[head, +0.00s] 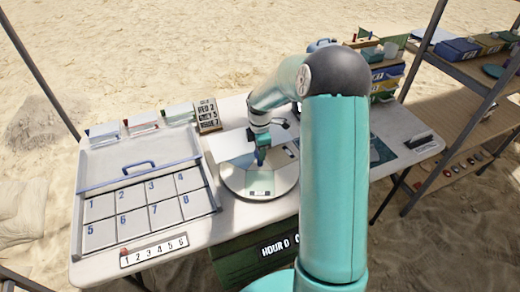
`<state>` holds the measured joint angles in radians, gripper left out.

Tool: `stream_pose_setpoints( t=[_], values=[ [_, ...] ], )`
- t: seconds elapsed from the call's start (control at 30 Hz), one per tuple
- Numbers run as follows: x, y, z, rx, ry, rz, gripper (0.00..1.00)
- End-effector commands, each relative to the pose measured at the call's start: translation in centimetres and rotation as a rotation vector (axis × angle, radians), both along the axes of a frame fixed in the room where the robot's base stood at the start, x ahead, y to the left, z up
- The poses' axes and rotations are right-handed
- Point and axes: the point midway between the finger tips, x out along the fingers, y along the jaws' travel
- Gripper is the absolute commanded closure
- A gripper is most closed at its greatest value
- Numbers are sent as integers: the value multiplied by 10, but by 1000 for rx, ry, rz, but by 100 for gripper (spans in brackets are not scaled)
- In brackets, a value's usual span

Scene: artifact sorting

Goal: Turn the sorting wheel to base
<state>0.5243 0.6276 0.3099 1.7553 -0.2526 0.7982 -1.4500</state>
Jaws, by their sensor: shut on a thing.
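The sorting wheel (232,180) is a pale round disc on the white table, just right of the numbered tray. My gripper (260,160) points down over the wheel's middle and is shut on part of the wheel. The exact part between the fingers is too small to make out. My arm hides the wheel's right surroundings.
A tray with numbered cells (137,205) fills the table's left side, with a number strip (154,250) in front. A small sign (208,116) and several boxes stand behind. Colored bins (386,75) are at the back right. Shelves (465,75) stand at far right.

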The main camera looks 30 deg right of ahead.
Motion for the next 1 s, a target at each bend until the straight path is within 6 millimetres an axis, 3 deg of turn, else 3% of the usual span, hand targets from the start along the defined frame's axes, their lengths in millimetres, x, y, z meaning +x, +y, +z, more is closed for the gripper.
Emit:
stream_pose_setpoints(
  t=[0.5, 1.0],
  values=[
    [0, -1, 1, -2, -1, 345, 100],
    [0, -1, 1, -1, -1, 402, 100]
  ],
)
